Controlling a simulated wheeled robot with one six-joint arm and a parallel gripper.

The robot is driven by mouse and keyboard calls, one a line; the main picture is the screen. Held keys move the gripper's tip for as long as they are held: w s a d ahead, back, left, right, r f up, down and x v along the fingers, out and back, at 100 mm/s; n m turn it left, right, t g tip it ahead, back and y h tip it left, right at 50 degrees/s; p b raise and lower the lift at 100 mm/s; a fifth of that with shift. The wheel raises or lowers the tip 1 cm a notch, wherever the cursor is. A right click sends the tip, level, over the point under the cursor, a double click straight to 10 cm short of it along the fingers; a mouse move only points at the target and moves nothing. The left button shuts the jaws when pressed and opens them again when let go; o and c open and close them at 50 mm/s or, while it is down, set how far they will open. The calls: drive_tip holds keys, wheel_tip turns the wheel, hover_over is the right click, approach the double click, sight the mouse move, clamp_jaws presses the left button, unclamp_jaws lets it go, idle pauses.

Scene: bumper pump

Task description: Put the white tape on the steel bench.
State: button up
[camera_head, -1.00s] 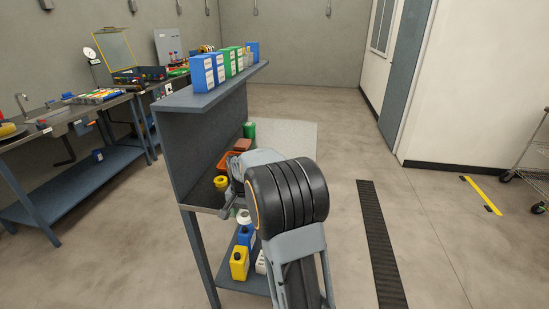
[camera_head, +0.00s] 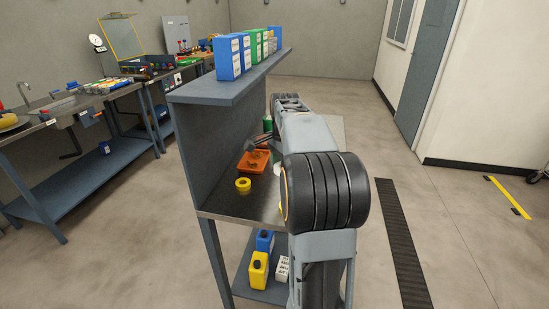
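A bench with a bare steel top (camera_head: 222,207) stands in front of me, under a raised shelf. A yellow tape roll (camera_head: 243,185) lies on it. An orange tray (camera_head: 250,163) with small contents sits farther back. My arm hides the bench's right side.
Blue and green boxes (camera_head: 229,57) stand on the raised shelf (camera_head: 200,93). A yellow jug (camera_head: 258,272), a blue jug and a white container (camera_head: 282,268) are on the lower shelf. Another workbench (camera_head: 60,110) with a sink is at left. Floor to the right is open.

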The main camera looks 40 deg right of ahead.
approach(241, 201)
drive_tip(key=s+d+r, duration=0.1)
drive_tip(key=s+d, duration=0.2)
drive_tip(key=d, duration=0.1)
drive_tip(key=w+a+f, duration=0.1)
drive_tip(key=a+f, duration=0.1)
drive_tip(key=f, duration=0.1)
drive_tip(key=shift+w+a+b, duration=0.3)
drive_tip(key=shift+w+b, duration=0.05)
drive_tip(key=shift+w, duration=0.05)
drive_tip(key=shift+w+a+f, duration=0.15)
drive_tip(key=shift+a+f, duration=0.1)
drive_tip(key=shift+f, duration=0.15)
drive_tip(key=f, duration=0.2)
drive_tip(key=a+f, duration=0.1)
drive_tip(key=shift+w+f, duration=0.2)
drive_tip(key=shift+w, duration=0.2)
drive_tip(key=shift+f, duration=0.45)
drive_tip(key=shift+f+b, duration=0.1)
drive_tip(key=shift+b, duration=0.2)
drive_tip(key=o, duration=0.9)
